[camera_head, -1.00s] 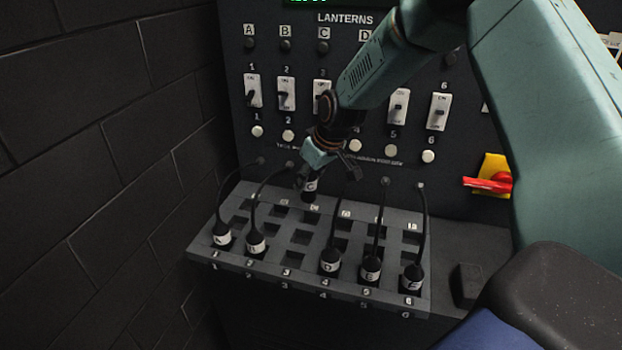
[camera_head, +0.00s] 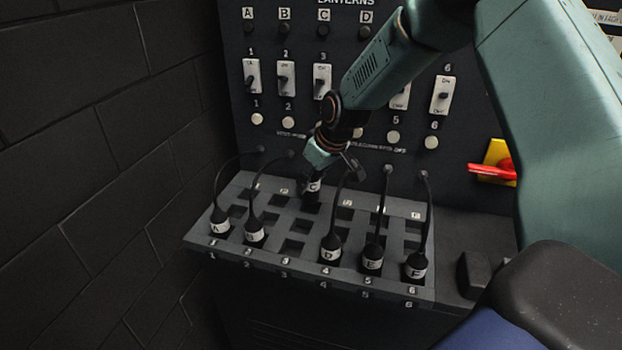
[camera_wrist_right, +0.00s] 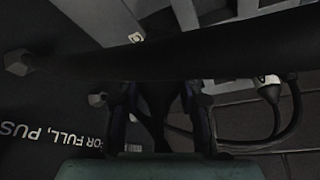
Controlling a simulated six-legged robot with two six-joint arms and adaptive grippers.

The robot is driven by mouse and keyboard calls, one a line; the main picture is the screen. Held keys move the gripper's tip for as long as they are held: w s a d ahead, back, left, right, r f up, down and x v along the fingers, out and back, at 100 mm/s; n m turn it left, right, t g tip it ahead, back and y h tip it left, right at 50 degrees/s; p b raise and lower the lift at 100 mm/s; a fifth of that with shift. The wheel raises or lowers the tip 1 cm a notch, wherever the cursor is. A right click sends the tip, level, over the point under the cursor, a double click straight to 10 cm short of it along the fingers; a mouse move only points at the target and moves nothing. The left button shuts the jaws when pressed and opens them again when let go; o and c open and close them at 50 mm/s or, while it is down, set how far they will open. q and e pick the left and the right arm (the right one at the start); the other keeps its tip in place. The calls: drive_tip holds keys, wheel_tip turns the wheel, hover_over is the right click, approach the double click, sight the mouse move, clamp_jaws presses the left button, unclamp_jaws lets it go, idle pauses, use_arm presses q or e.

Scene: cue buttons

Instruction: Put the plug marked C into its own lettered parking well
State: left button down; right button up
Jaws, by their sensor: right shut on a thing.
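The plug marked C (camera_head: 313,187) is black with a white band. My right gripper (camera_head: 328,170) is shut on it, at the back of the sloping grey well board (camera_head: 226,256). The plug stands roughly upright over the third column, near the back row. I cannot tell whether its lower end is inside a well. In the right wrist view, the gripper's fingers (camera_wrist_right: 160,115) sit either side of a dark body, and a dark bar crosses in front. The back-row label at C is hidden by the plug and gripper. My left gripper is not in view.
Plugs A (camera_head: 220,226), B (camera_head: 254,234), D (camera_head: 330,249), E (camera_head: 373,261) and F (camera_head: 415,267) stand in the front row, their cables arching to the panel. Behind are switches and buttons (camera_head: 288,118). A red handle (camera_head: 492,170) is at right, a brick wall (camera_head: 90,130) at left.

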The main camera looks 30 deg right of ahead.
drive_tip(key=shift+w, duration=0.1)
drive_tip(key=shift+w+a+f, duration=0.1)
drive_tip(key=shift+w+a, duration=0.05)
drive_tip(key=shift+w, duration=0.1)
drive_tip(key=shift+s, duration=0.2)
drive_tip(key=shift+p, duration=0.3)
drive_tip(key=shift+s+d, duration=0.1)
drive_tip(key=shift+d, duration=0.1)
drive_tip(key=shift+f, duration=0.1)
drive_tip(key=shift+f+b, duration=0.25)
drive_tip(key=shift+b, duration=0.05)
drive_tip(key=shift+f, duration=0.1)
